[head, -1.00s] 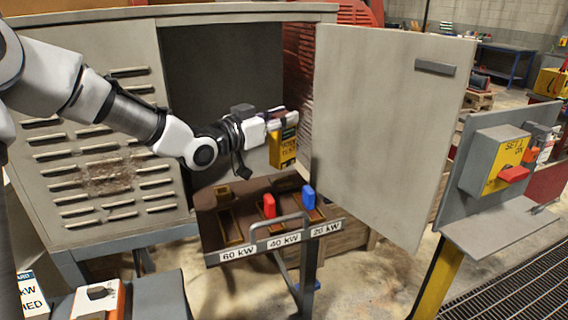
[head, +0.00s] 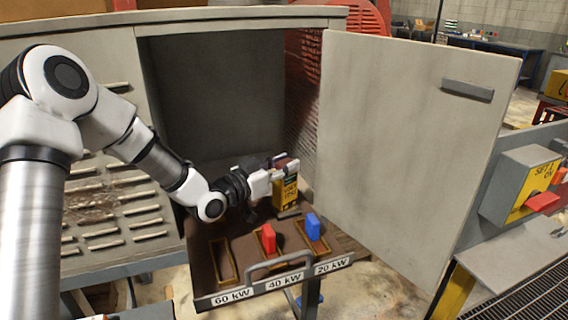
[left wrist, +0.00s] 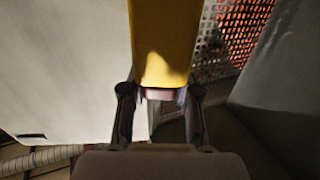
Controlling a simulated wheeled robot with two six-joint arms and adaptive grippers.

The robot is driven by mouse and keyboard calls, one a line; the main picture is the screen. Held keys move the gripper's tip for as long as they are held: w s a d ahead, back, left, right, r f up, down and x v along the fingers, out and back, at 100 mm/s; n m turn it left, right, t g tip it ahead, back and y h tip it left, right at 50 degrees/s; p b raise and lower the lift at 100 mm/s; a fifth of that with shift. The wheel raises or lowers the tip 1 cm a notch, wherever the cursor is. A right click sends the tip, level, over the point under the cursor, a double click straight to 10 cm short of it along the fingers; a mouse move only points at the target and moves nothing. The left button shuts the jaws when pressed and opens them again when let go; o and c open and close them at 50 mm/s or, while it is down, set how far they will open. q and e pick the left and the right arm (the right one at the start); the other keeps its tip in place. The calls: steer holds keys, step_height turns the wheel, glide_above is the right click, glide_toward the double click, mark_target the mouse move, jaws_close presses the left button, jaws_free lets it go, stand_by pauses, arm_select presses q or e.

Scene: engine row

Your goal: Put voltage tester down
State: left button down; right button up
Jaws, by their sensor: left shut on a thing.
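The voltage tester (head: 285,195) is a small yellow box with a dark top and black lettering. My left gripper (head: 284,170) is shut on its upper part, in front of the open cabinet, above and behind the sloped switch panel. In the left wrist view the tester (left wrist: 160,45) shows as a yellow block between the two fingers of my left gripper (left wrist: 160,95). The tester looks upright. I cannot tell whether its bottom touches a surface. My right gripper is not in view.
The brown panel (head: 216,290) has slots labelled 60, 40 and 20 kW. A red block (head: 268,238) stands at 40 kW and a blue block (head: 313,228) at 20 kW. The open door (head: 400,130) bounds the right. A yellow switch box (head: 522,185) stands beyond it.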

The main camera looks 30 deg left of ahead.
arm_select(q)
steer(key=shift+s+d+r, duration=0.1)
steer(key=shift+s, duration=0.05)
steer(key=c, duration=1)
jaws_free()
steer(key=shift+f, duration=0.2)
steer(key=shift+o, duration=0.7)
steer(key=shift+f, duration=0.1)
